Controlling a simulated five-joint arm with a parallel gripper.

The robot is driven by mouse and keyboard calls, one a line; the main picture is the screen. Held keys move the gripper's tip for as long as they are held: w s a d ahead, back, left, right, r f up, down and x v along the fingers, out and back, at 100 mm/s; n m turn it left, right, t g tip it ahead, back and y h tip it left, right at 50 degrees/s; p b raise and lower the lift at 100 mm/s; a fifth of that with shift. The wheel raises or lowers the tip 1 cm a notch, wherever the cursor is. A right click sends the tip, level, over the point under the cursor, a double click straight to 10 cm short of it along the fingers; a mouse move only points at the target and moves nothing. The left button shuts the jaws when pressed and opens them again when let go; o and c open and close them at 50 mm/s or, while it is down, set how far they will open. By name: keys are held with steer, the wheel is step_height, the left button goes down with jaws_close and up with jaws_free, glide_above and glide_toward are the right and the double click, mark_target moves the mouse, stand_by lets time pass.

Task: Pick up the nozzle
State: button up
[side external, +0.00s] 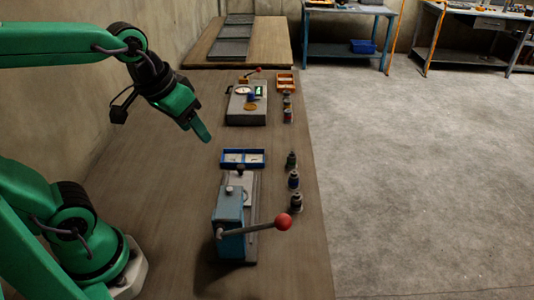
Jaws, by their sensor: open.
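My gripper (204,134) is green and hangs in the air above the wooden table, left of the work items. It points down to the right and is empty; its fingers overlap in this view, so the gap hardly shows. I cannot tell for sure which thing is the nozzle. Small dark upright pieces, one greenish (291,160), one bluish (293,180) and one dark grey (296,202), stand in a row near the table's right edge. They are apart from my gripper. A blue two-part tray (243,154) with small pale items lies right of and below my gripper.
A blue press-like device (229,222) with a red ball lever (283,222) stands in front. Farther back are a grey box (245,110) with dials, an orange tray (285,76) and more small pieces (287,103). The table's left middle is clear; its right edge drops to the floor.

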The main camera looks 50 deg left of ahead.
steer(key=w+d+f+n+g, duration=0.1)
steer(key=w+d+f, duration=0.15)
steer(key=w, duration=0.25)
steer(key=w+d+f+n+g, duration=0.1)
steer(key=w+d+f+g, duration=0.15)
steer(key=w, duration=0.35)
steer(key=n+g, duration=0.1)
steer(key=n, duration=0.2)
glide_above(297, 194)
step_height(297, 194, down, 11)
steer(key=shift+s+a+f, duration=0.1)
steer(key=shift+a, duration=0.05)
steer(key=shift+f, duration=4.1)
jaws_close()
